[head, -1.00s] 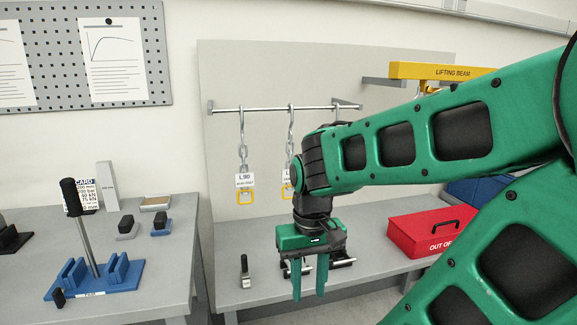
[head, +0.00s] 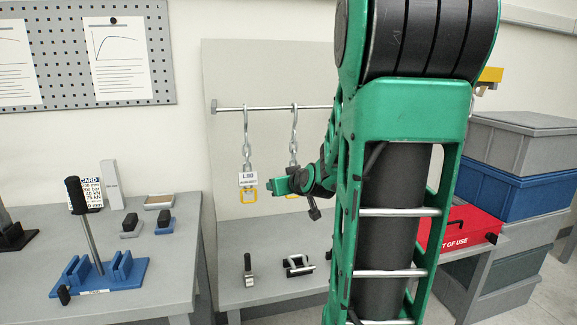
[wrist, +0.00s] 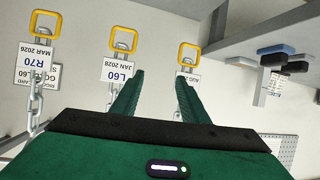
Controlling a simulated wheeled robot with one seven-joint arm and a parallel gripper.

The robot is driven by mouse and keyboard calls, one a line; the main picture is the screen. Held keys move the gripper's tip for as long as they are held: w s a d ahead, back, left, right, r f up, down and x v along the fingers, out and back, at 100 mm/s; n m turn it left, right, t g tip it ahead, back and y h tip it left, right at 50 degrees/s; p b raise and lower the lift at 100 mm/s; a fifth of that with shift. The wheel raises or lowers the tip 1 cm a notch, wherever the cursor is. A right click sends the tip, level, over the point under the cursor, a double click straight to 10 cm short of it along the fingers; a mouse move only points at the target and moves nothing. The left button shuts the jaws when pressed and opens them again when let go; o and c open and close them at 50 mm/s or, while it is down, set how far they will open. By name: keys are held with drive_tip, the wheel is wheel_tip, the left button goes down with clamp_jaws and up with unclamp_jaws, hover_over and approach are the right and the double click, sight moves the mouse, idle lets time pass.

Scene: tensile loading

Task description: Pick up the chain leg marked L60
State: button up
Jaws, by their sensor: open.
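The L60 chain leg shows in the wrist view by its upside-down white tag (wrist: 117,70) and yellow link (wrist: 124,39). The tag is just left of my left-hand finger, outside the finger gap. My gripper (wrist: 160,76) is open and empty. In the head view my gripper (head: 280,185) points left in front of the second hanging chain (head: 294,135); that chain's tag is hidden behind it. The R70 tag (wrist: 37,62) hangs to the left in the wrist view. Another tag (wrist: 189,78) hangs to the right, partly covered by my finger.
The chains hang from a metal rail (head: 270,107). The left chain's tag (head: 248,179) is close to my gripper. A printed card (wrist: 54,75) is half hidden behind R70.

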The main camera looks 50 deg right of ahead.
sight(294, 149)
drive_tip(key=d+r+t+h, duration=0.1)
drive_tip(key=d+r, duration=0.1)
drive_tip(key=d+r+m+t+h, duration=0.1)
drive_tip(key=d+r, duration=0.1)
drive_tip(key=d, duration=0.1)
drive_tip(key=d+r+m+t+h, duration=0.1)
drive_tip(key=d+r+h, duration=0.1)
drive_tip(key=d+r, duration=0.1)
drive_tip(key=shift+w+d, duration=0.15)
drive_tip(key=shift+w, duration=0.25)
drive_tip(key=x, duration=0.4)
drive_tip(key=shift+w+d+r, duration=0.1)
drive_tip(key=shift+d+r, duration=0.1)
drive_tip(key=shift+r, duration=0.05)
drive_tip(key=x, duration=0.6)
drive_tip(key=shift+d+r, duration=0.15)
clamp_jaws()
drive_tip(key=shift+w+r, duration=0.1)
